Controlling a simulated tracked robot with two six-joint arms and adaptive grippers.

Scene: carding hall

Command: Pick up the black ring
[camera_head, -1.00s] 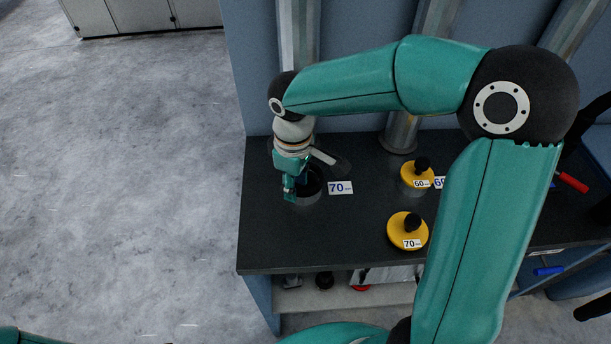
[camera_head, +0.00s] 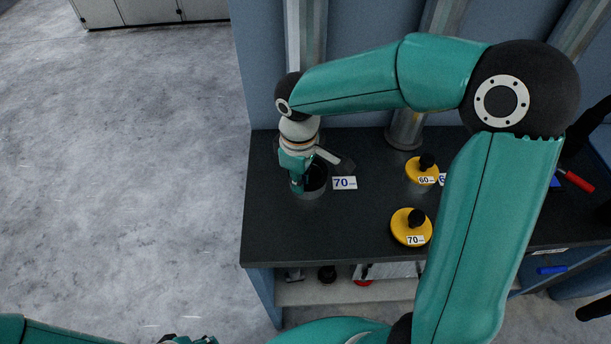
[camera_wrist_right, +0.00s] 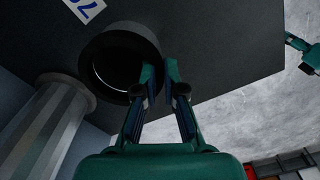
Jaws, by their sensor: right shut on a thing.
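The black ring (camera_head: 321,188) stands at the left of the dark bench, its round opening facing up. Its lower side looks grey in the head view. My right gripper (camera_head: 298,186) points down at the ring's left side and hides part of it. In the right wrist view, the fingers of my right gripper (camera_wrist_right: 161,76) are at the wall of the ring (camera_wrist_right: 136,36), closed on it. The ring seems to rest on the bench; I see no clear gap under it. My left gripper (camera_head: 190,340) just shows at the bottom edge, its fingers mostly cut off.
A white "70" label (camera_head: 344,183) lies right of the ring. Two yellow discs with black knobs, one marked 60 (camera_head: 421,169) and one marked 70 (camera_head: 411,228), stand farther right. A metal column (camera_head: 406,128) rises behind. The bench front between ring and discs is clear.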

